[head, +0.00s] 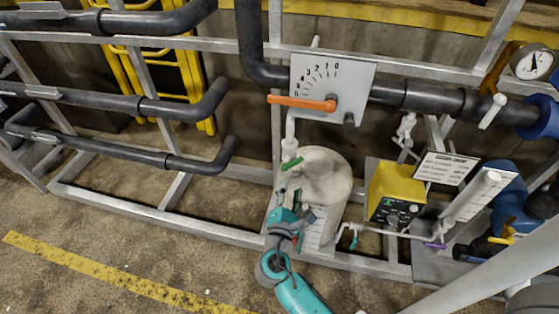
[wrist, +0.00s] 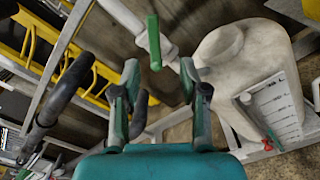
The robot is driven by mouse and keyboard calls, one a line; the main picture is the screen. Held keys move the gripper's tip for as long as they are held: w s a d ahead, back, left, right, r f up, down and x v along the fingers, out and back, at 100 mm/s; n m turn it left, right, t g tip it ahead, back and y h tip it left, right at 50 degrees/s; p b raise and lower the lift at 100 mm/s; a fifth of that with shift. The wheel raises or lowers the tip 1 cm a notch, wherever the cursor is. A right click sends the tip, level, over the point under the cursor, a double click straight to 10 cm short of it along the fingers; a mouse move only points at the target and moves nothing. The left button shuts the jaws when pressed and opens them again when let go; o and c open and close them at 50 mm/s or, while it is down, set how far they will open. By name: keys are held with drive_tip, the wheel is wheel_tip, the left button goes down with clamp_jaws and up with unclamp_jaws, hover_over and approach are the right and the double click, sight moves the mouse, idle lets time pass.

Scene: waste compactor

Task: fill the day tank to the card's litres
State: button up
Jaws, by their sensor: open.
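The day tank (head: 328,172) is a whitish, round-topped tank at the middle of the head view. It also fills the right of the wrist view (wrist: 222,62). A white lined scale plate (wrist: 268,105) is on its side; its marks are too small to read. A green valve handle (head: 292,164) sits on the pale pipe above the tank's left side; in the wrist view the handle (wrist: 153,43) is ahead of the fingers. My gripper (head: 284,207) is open and empty below the handle, apart from it. The printed card (head: 447,168) stands right of the tank; its text is unreadable.
A grey dial plate (head: 352,75) with an orange lever (head: 302,103) is above the tank. A yellow box (head: 397,190), a purple handle (head: 435,246) and a pressure gauge (head: 534,64) are to the right. Dark pipes (head: 100,97) run left. Open floor (head: 110,240) lies front left.

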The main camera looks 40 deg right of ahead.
sight(296, 163)
drive_tip(key=x, duration=0.7)
drive_tip(key=r+x, duration=0.1)
drive_tip(key=x, duration=0.3)
drive_tip(key=shift+w, duration=0.2)
clamp_jaws()
